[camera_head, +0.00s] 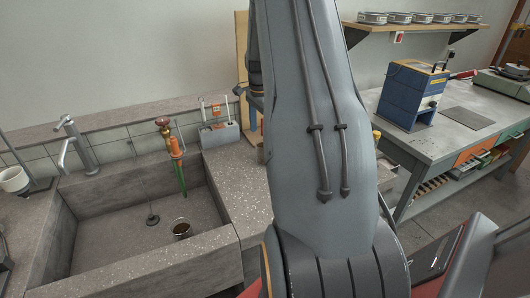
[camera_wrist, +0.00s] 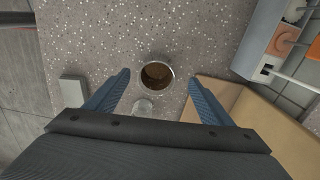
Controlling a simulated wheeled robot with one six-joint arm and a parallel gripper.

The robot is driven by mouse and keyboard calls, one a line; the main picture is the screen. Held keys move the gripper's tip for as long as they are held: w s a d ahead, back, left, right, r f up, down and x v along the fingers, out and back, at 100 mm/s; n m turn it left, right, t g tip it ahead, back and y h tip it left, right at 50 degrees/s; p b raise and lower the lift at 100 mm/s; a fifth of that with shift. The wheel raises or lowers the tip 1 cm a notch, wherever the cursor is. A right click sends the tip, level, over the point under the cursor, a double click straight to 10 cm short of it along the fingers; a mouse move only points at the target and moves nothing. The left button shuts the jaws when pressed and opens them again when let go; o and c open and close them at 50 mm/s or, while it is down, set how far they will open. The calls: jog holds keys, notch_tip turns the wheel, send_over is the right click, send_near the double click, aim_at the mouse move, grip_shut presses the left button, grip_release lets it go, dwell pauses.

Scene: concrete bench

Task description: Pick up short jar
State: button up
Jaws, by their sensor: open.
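In the wrist view a round, open-topped jar (camera_wrist: 157,64) with a pale rim and brown inside stands upright on the speckled counter (camera_wrist: 95,35). I see it from above, so its height is hard to tell. My gripper (camera_wrist: 160,77) is open, with one blue finger on each side of the jar in the picture and no visible contact. A small clear glassy thing (camera_wrist: 143,106) shows just below the jar, between the fingers. In the head view my arm hides this spot. A similar small round vessel (camera_head: 181,229) with dark contents stands in the sink.
A grey block (camera_wrist: 73,89) lies left of the fingers. Tan boards (camera_wrist: 265,125) are close at the right finger, and a grey caddy (camera_wrist: 265,45) is at upper right. The stone sink (camera_head: 110,262), with a tap (camera_head: 76,145), lies left of my arm; a workbench (camera_head: 440,135) stands right.

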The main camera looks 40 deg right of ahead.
jog(key=shift+m, duration=0.4)
jog(key=f+p, duration=0.1)
jog(key=f, duration=0.1)
jog(key=f+p, duration=0.1)
jog(key=f, duration=0.1)
jog(key=s+d+f+p, duration=0.1)
jog(key=f, duration=0.1)
jog(key=shift+d+f, duration=0.1)
jog(key=shift+f, duration=0.25)
jog(key=shift+w+f+p, duration=0.1)
jog(key=shift+f+p, duration=0.25)
jog(key=shift+f, duration=0.3)
jog(key=c, duration=1.2)
jog(key=shift+r, duration=0.1)
